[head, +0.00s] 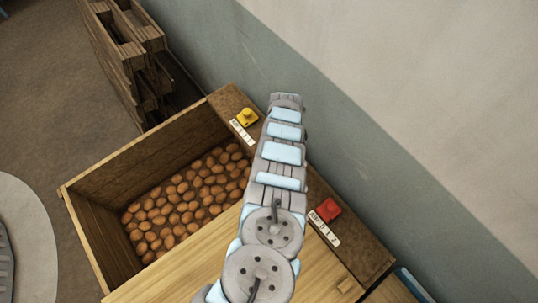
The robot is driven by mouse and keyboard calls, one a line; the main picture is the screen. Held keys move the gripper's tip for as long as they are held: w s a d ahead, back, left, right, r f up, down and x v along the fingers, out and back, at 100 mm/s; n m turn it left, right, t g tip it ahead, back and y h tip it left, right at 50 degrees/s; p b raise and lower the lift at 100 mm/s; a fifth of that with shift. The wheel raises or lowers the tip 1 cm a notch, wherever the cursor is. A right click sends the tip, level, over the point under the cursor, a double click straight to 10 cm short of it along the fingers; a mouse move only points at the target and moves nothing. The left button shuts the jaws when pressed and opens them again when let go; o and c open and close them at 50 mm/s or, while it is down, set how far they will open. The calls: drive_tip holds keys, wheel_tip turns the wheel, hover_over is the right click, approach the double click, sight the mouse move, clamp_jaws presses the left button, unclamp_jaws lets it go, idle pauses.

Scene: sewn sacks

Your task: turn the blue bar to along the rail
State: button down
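I cannot make out a blue bar in the head view. My arm runs up the middle of the picture and covers the central stretch of a brown wooden rail (360,246). A yellow piece (246,118) with a small knob sits on the rail's upper left part, beside a white label (243,132). A red piece (327,210) sits on the rail to the right of my arm, beside another white label (324,228). My gripper cannot be made out; the far end of my arm hides it or it is out of sight.
A wooden bin (95,238) holding many round brown items lies left of my arm. A light wooden top (170,283) is in front. Stacked wooden crates (128,45) stand at upper left. A grey-and-cream wall (400,185) runs behind the rail. A blue-edged object (411,284) shows at lower right.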

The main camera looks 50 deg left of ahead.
idle(0.3)
drive_tip(key=c, duration=0.6)
unclamp_jaws()
drive_tip(key=shift+s+d, duration=0.1)
drive_tip(key=v, duration=1.2)
